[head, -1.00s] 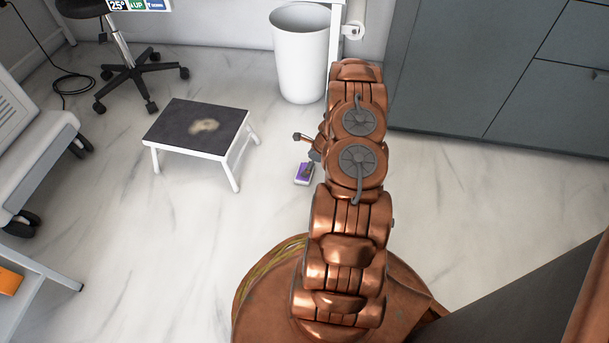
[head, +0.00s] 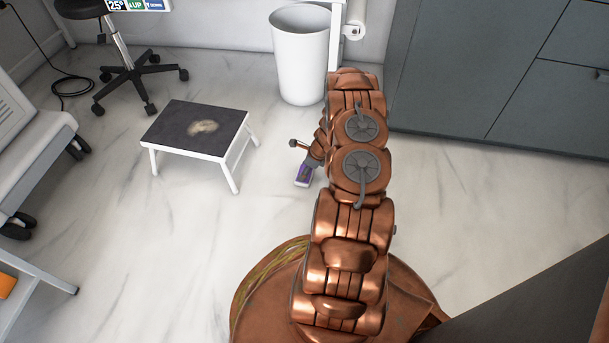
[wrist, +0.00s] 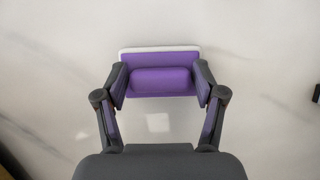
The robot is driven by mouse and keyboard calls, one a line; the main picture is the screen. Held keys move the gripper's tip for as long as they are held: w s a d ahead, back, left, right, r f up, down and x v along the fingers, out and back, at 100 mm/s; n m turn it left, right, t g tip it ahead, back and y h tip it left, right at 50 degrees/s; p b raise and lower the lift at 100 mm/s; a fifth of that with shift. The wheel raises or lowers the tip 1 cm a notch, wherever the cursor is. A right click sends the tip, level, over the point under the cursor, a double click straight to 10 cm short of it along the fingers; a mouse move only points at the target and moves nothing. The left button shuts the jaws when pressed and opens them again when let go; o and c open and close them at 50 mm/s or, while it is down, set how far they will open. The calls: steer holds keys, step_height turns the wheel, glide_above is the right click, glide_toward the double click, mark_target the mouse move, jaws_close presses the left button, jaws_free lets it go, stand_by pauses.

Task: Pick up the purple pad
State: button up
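The purple pad (wrist: 160,82) has a white edge along its far side and lies on the pale marble floor. In the head view the pad (head: 303,176) shows beside my arm, partly covered by it. My gripper (wrist: 161,90) is open in the wrist view, with one finger at each end of the pad's raised purple part. The fingertips look very near or at its ends; I cannot tell if they touch. In the head view my gripper is mostly hidden behind my arm.
A low step stool (head: 196,135) with a dark top stands left of the pad. A white bin (head: 299,55) stands behind my arm. Grey cabinets (head: 480,75) are at the right. A wheeled stool (head: 128,70) is at the back left. Floor in front of the step stool is clear.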

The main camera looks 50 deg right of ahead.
steer(key=shift+f, duration=0.1)
steer(key=c, duration=0.4)
steer(key=shift+r, duration=0.2)
step_height(320, 180, up, 4)
steer(key=p, duration=0.3)
steer(key=shift+r, duration=0.1)
steer(key=shift+s+a+r+p, duration=0.1)
steer(key=shift+s+a+p, duration=0.65)
steer(key=shift+s, duration=1.8)
steer(key=shift+s+a+r+p, duration=0.1)
steer(key=shift+s+a+p, duration=0.6)
steer(key=shift+s, duration=1.85)
steer(key=shift+s+a+r+p, duration=0.1)
steer(key=shift+s+a+p, duration=0.6)
steer(key=shift+s, duration=1.85)
steer(key=shift+a+b, duration=0.25)
steer(key=shift+b, duration=0.05)
